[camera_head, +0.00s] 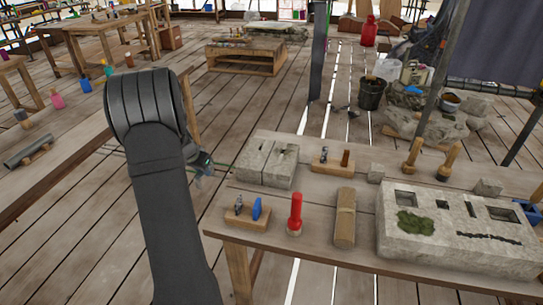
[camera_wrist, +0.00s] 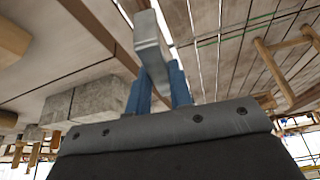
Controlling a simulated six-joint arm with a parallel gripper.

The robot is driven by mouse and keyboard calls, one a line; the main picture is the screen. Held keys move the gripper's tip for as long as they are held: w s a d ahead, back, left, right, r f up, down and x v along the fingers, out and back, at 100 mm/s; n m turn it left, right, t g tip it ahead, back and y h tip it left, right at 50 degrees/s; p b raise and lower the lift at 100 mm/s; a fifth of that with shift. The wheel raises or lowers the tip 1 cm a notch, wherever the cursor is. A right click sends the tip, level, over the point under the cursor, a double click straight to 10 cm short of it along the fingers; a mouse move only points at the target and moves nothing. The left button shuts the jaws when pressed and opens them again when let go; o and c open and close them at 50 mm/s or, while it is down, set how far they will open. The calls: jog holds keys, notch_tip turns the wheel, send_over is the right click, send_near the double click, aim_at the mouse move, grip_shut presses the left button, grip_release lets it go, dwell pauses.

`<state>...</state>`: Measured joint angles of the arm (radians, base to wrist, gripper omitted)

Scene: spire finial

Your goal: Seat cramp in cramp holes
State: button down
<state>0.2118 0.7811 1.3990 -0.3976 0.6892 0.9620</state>
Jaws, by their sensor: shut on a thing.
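My gripper (camera_wrist: 160,90) is shut on a grey metal piece, apparently the cramp (camera_wrist: 150,42), held between its two blue fingers. In the head view my gripper (camera_head: 204,168) shows small beside my dark arm, off the left side of the pale stone blocks (camera_head: 266,162). I cannot make out the cramp there. These blocks lie side by side on the bench with a seam between them and small dark marks on top, perhaps the cramp holes. They also show in the wrist view (camera_wrist: 85,104), to the left of the fingers and apart from the cramp.
Open floor lies left of the bench.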

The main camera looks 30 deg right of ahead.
jog(key=w+d+r+m+g+h, duration=0.1)
jog(key=d+r+m+g, duration=0.1)
jog(key=d+r+m, duration=0.35)
jog(key=d+r+m+g, duration=0.1)
jog(key=d+r+m, duration=0.2)
jog(key=d, duration=0.5)
jog(key=s+d+r+m+g+y, duration=0.1)
jog(key=s+d+r+m+g, duration=0.2)
jog(key=s+d, duration=0.45)
jog(key=s+d+r+m, duration=0.2)
jog(key=s+d+m, duration=0.3)
jog(key=d, duration=0.5)
send_over(273, 150)
jog(key=f, duration=0.4)
jog(key=a+f, duration=0.1)
jog(key=f, duration=0.1)
jog(key=shift+w+f, duration=0.25)
jog(key=shift+w, duration=0.1)
jog(key=shift+f, duration=2)
jog(key=shift+f, duration=0.1)
jog(key=c, duration=1.3)
grip_release()
